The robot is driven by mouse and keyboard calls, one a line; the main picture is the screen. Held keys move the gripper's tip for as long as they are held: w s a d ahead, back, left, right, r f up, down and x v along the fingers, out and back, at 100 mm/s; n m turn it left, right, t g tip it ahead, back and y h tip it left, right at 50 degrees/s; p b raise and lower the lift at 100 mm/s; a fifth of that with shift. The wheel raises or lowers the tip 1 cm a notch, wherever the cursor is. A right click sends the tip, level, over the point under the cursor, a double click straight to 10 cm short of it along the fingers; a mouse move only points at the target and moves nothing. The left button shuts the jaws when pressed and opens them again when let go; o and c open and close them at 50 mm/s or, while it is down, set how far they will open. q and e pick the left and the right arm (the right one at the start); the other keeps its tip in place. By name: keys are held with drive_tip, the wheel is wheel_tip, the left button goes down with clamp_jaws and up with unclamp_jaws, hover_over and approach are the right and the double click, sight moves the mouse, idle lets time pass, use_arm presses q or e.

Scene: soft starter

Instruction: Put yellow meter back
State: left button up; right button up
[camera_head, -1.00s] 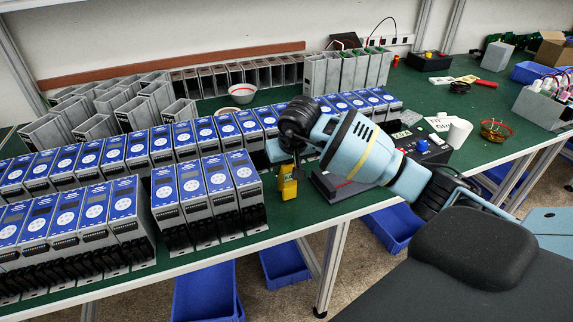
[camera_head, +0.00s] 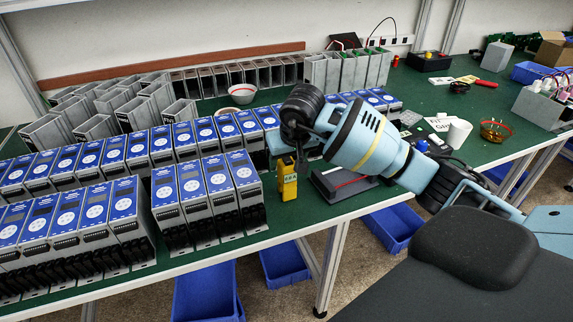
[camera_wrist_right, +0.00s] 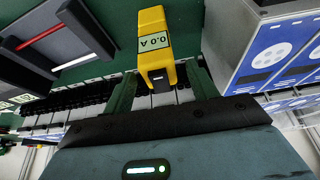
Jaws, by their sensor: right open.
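The yellow meter (camera_head: 288,182) stands near the front edge of the green table, just right of the front row of blue-topped units. It also shows in the right wrist view (camera_wrist_right: 153,38), with a pale display reading about 0.0 A. My right gripper (camera_head: 287,155) is right at the meter's upper part, mostly hidden by its own wrist in the head view. In the right wrist view its two fingers (camera_wrist_right: 160,88) are apart, with the meter's near end between or just beyond their tips. Contact cannot be told. My left gripper is not in view.
Blue-topped grey units (camera_head: 205,195) stand close to the left of the meter. A dark grey box with a red line (camera_head: 343,183) lies close to its right. A white cup (camera_head: 458,133) and an amber bowl (camera_head: 494,131) stand farther right. Blue bins (camera_head: 208,291) are below the table.

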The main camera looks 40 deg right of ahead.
drive_tip(key=v, duration=0.8)
drive_tip(key=shift+s+r, duration=0.2)
drive_tip(key=shift+r, duration=0.15)
